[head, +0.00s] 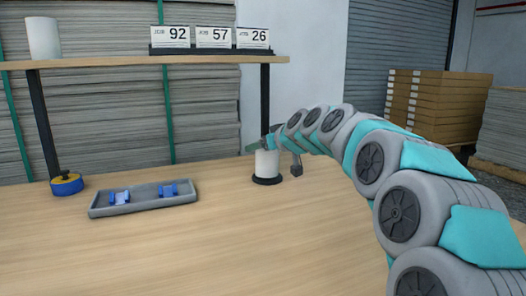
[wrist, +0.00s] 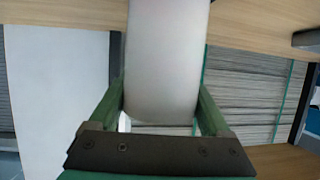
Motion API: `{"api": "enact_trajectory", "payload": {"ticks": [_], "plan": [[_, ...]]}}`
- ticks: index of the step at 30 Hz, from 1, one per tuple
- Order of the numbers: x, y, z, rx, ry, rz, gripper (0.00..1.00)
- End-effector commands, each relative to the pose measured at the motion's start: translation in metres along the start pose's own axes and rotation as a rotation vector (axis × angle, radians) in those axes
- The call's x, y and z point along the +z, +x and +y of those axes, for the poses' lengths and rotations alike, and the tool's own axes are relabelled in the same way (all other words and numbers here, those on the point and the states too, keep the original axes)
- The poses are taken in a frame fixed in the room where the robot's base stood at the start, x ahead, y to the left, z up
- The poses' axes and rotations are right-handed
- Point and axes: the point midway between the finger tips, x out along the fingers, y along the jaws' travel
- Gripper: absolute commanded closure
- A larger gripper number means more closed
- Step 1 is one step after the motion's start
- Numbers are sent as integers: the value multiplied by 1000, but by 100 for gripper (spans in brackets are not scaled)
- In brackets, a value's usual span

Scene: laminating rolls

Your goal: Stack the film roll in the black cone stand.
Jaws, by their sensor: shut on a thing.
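The white film roll (head: 267,164) stands upright at the black cone stand (head: 267,181), with its lower end at the stand's round base. The cone is hidden, and I cannot tell whether the roll rests fully on the base. My gripper (head: 264,146) is at the roll's upper part and shut on it. In the wrist view the roll (wrist: 165,60) lies between the two green fingers of my gripper (wrist: 162,100).
A shelf (head: 130,61) above the table's back holds another white roll (head: 43,38) and number cards (head: 212,37). A grey tray (head: 145,203) with blue pieces and a blue-yellow round item (head: 66,184) are to the left. The table's front is clear.

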Motion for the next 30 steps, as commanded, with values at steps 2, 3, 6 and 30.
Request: {"api": "enact_trajectory", "payload": {"ticks": [2,3,6,30], "plan": [[0,0,0,1,0,2,86],[-1,0,0,1,-1,2,86],[-1,-1,0,1,-1,2,86],[8,3,0,0,-1,1,0]]}}
